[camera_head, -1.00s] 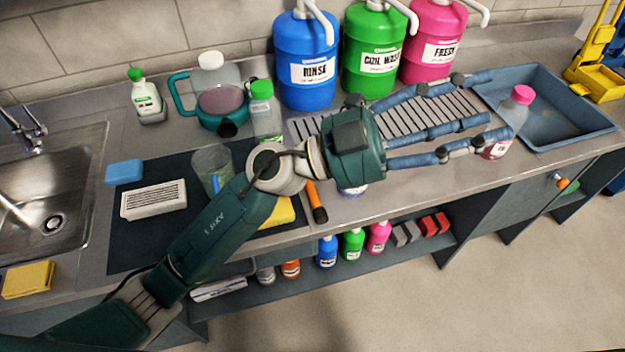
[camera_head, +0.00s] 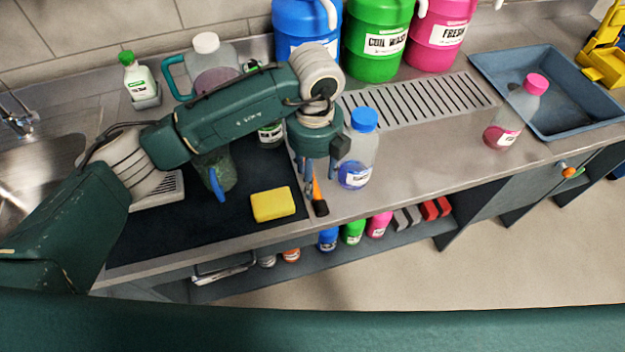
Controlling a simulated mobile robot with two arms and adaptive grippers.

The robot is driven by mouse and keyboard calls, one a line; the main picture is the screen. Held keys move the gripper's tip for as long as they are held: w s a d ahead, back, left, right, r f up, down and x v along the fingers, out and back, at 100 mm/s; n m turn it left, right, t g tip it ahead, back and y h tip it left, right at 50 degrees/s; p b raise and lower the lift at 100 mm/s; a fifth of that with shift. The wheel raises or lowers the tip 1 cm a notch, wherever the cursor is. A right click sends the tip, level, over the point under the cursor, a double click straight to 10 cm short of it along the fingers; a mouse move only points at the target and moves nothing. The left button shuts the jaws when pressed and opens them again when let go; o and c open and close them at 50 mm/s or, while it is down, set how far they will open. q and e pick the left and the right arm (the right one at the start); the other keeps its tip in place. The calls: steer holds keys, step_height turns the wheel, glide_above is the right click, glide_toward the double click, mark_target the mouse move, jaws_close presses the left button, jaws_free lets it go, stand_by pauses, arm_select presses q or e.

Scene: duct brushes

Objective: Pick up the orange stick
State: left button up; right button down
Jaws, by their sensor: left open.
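The orange stick (camera_head: 316,188) shows as a short orange length with a black end, on the counter by the right edge of the dark mat. Its upper part is hidden behind my left gripper (camera_head: 320,180). My left gripper points down over the stick with its fingers open, close around or just above it. I cannot tell whether they touch it. My right gripper is not in view.
A blue-capped bottle (camera_head: 357,155) stands close to the right of my left gripper. A yellow sponge (camera_head: 273,204) lies to its left on the dark mat (camera_head: 235,229). A grey cup (camera_head: 217,172) with a blue handle stands further left. The counter's front edge is near.

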mark_target(320, 206)
arm_select(q)
steer(key=shift+a+f+p, duration=0.1)
steer(key=shift+f+p, duration=0.4)
steer(key=shift+f, duration=0.15)
step_height(320, 206, down, 4)
steer(key=shift+s+r+p, duration=0.1)
steer(key=shift+r+p, duration=0.1)
steer(key=shift+p, duration=0.65)
steer(key=shift+f, duration=0.4)
steer(key=c, duration=1.2)
